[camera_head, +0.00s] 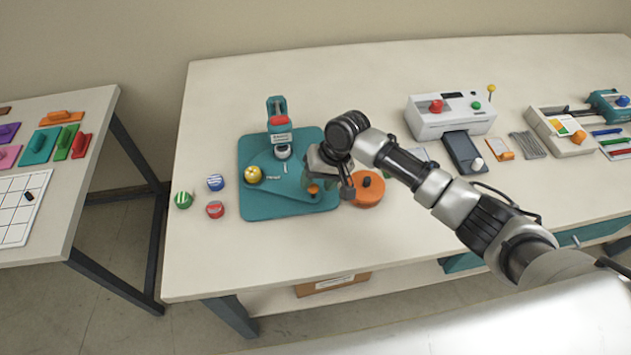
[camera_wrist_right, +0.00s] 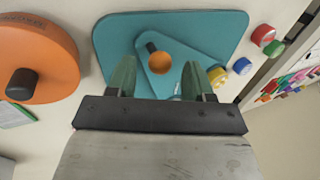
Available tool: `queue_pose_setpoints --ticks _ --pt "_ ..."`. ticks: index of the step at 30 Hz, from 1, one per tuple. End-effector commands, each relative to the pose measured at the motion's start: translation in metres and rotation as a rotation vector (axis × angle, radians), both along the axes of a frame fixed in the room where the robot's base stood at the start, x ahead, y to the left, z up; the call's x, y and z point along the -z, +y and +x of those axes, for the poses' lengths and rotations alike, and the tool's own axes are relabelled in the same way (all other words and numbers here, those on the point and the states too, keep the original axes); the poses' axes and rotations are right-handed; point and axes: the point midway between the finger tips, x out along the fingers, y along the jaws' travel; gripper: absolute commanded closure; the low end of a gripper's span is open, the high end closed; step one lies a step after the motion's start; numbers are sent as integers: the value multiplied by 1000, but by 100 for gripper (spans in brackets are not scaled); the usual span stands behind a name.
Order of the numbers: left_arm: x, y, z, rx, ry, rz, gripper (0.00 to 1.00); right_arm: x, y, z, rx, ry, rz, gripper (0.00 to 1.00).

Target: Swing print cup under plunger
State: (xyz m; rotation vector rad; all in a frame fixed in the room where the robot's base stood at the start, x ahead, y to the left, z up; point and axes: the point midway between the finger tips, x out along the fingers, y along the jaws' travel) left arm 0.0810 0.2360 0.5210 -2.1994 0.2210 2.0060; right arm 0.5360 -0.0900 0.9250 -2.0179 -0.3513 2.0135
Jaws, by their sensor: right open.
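A teal button press (camera_head: 281,135) with a red top and a pale plunger (camera_head: 283,153) stands on a teal base (camera_head: 252,205). A teal swing plate (camera_head: 290,185) lies on the base. It carries an orange cup (camera_head: 313,189) near the front right, clear of the plunger; the cup also shows in the wrist view (camera_wrist_right: 160,62) beside a dark peg (camera_wrist_right: 151,47). A yellow cup (camera_head: 253,175) is left of the plunger. I cannot tell which is the print cup. My right gripper (camera_head: 330,188) is open above the plate's orange-cup end, fingers apart (camera_wrist_right: 160,77). My left gripper is out of view.
A round orange tool with a dark knob (camera_head: 368,190) sits close right of the base. Green (camera_head: 183,200), blue (camera_head: 215,182) and red (camera_head: 215,209) buttons lie to the left. A white laminator (camera_head: 450,118) stands further right. The table's front left is clear.

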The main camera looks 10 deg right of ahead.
Motion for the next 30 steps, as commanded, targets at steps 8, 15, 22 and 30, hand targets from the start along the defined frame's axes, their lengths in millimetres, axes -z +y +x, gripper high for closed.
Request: queue_pose_setpoints --ticks 8,15,22,30 --pt "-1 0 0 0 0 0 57 14 5 0 -1 -1 0 48" --pt "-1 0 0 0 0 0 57 14 5 0 -1 -1 0 56" --pt "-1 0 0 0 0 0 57 14 5 0 -1 -1 0 91" --pt "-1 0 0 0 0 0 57 13 5 0 0 -1 -1 100"
